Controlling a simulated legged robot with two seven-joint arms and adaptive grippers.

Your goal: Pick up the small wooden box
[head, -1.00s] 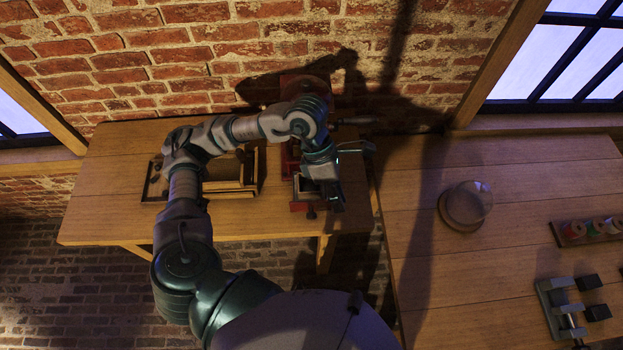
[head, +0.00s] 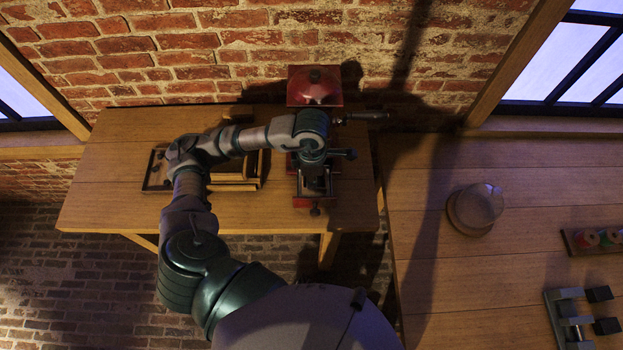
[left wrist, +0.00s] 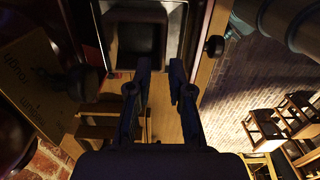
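My left gripper (left wrist: 160,70) is open, its two dark fingers apart with nothing between them. In the head view my left gripper (head: 316,183) points down over the front of a red machine (head: 314,88) on the left table. A dark, open-topped rectangular holder (left wrist: 137,45) with a pale rim lies just beyond the fingertips in the left wrist view. Wooden box-like pieces (head: 236,186) stand left of the machine, partly hidden by my arm. I cannot tell which piece is the small wooden box.
The machine's crank handle (head: 366,116) sticks out to the right. A brick wall (head: 190,45) stands behind. The left table's left end is clear.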

